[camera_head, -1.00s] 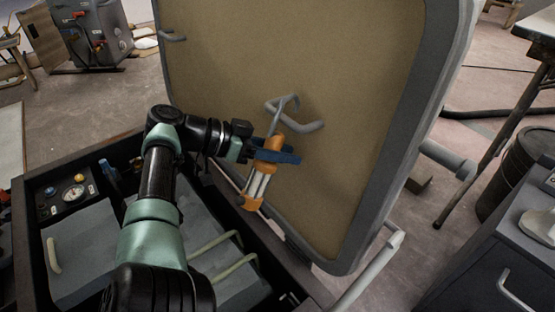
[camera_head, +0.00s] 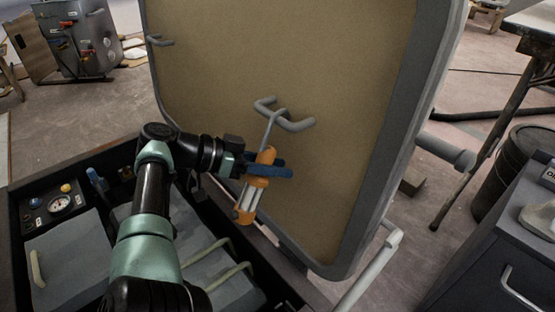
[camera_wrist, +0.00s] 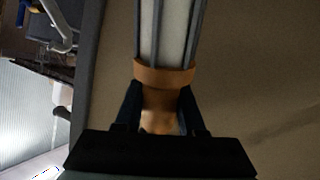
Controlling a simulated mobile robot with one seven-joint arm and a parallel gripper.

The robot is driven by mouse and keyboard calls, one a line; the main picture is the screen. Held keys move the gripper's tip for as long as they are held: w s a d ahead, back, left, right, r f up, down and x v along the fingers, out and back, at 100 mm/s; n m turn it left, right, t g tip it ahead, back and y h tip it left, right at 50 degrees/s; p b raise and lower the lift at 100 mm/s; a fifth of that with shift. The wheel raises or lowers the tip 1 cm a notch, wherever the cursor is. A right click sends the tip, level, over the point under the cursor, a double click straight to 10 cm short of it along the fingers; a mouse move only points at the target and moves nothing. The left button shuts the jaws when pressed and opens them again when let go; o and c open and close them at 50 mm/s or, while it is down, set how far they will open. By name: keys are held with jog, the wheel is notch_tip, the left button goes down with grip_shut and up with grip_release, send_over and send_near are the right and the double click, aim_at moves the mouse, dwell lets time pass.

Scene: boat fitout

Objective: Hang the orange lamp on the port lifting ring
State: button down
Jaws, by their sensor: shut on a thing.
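The orange lamp (camera_head: 244,216) has orange end caps, pale bars and a thin grey wire hook at its top. My gripper (camera_head: 275,168) is shut on the lamp's upper orange part and holds it tilted in front of the tan panel. The wrist view shows my gripper's dark fingers (camera_wrist: 160,112) on both sides of the lamp's orange end (camera_wrist: 165,75). The hook's top overlaps a grey lifting ring (camera_head: 297,125) on the panel; I cannot tell whether it is hooked over the bar or only in front of it. The wrist view does not show hook or ring.
A second grey ring (camera_head: 160,41) sits at the panel's upper left. The raised tan panel (camera_head: 340,60) has a thick grey rim. Below it is an open dark box with a gauge panel (camera_head: 60,205) and curved handles. A grey cabinet (camera_head: 490,260) stands at the right.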

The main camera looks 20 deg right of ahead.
dwell(0.3)
jog(key=shift+c, duration=2.1)
grip_release()
jog(key=o, duration=0.4)
jog(key=shift+f, duration=0.1)
